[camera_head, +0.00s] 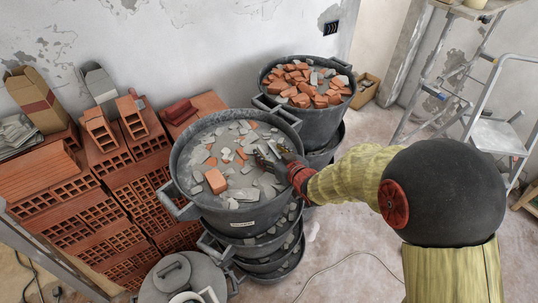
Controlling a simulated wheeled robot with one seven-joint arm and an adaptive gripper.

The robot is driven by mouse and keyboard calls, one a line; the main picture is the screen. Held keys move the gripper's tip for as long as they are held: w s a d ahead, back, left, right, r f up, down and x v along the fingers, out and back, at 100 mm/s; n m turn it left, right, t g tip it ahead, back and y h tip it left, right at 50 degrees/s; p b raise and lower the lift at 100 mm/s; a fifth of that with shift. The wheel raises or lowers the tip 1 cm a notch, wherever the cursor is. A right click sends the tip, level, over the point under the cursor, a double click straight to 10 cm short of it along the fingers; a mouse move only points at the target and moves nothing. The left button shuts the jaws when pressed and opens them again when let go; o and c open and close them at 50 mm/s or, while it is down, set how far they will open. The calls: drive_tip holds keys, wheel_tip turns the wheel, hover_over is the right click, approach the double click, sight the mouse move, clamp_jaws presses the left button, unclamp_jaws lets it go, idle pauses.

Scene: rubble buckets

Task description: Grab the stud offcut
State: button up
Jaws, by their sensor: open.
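I cannot pick out the stud offcut with certainty among the grey rubble pieces. The near black bucket (225,214) stands on a stack of similar buckets and is filled with grey dust, pale grey fragments and a few orange brick bits. A larger orange brick chunk (216,181) lies toward its front left. My gripper (264,158) is open over the right part of this bucket, low among the grey fragments. The gripper and wrist hide part of the rubble and the right rim. I cannot tell whether the fingers touch any piece.
A second bucket (318,121) behind holds a heap of orange brick pieces. Hollow red bricks (110,165) are stacked at the left, with paper bags on top. A lidded grey pot (172,277) is at the bottom. A stepladder (495,133) stands at the right. Floor at lower middle is clear except a thin cable.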

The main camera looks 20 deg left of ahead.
drive_tip(key=shift+c, duration=0.4)
drive_tip(key=c, duration=1.1)
drive_tip(key=shift+c, duration=0.5)
drive_tip(key=shift+r, duration=0.15)
